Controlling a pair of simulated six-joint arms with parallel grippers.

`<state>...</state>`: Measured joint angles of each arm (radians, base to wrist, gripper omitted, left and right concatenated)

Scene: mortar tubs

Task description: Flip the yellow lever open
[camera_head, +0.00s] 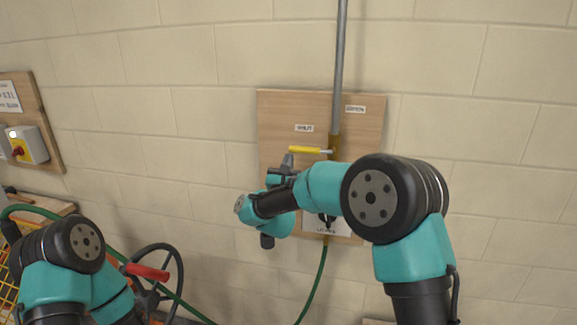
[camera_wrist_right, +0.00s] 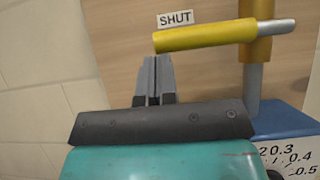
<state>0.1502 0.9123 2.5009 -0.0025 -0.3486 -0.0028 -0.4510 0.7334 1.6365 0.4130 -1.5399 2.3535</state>
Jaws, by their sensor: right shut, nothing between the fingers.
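The yellow lever (camera_head: 305,150) lies roughly level on a wooden board, pointing left from the valve on a vertical pipe, toward the "SHUT" label. In the right wrist view the lever (camera_wrist_right: 205,36) runs from upper right to left, with its free end just above my right gripper (camera_wrist_right: 153,75). The "SHUT" label (camera_wrist_right: 174,18) sits just above that end. My right gripper (camera_head: 288,158) is shut and empty, just below the lever's free end; I cannot tell whether they touch. My left arm shows at the lower left, but its gripper is not visible.
The wooden board (camera_head: 275,105) carries an "OPEN" label (camera_head: 355,109) right of the pipe (camera_head: 340,60). A grey-yellow switch box (camera_head: 32,146) with a red knob hangs at the left. A green hose (camera_head: 316,290) drops below the board. The block wall is otherwise bare.

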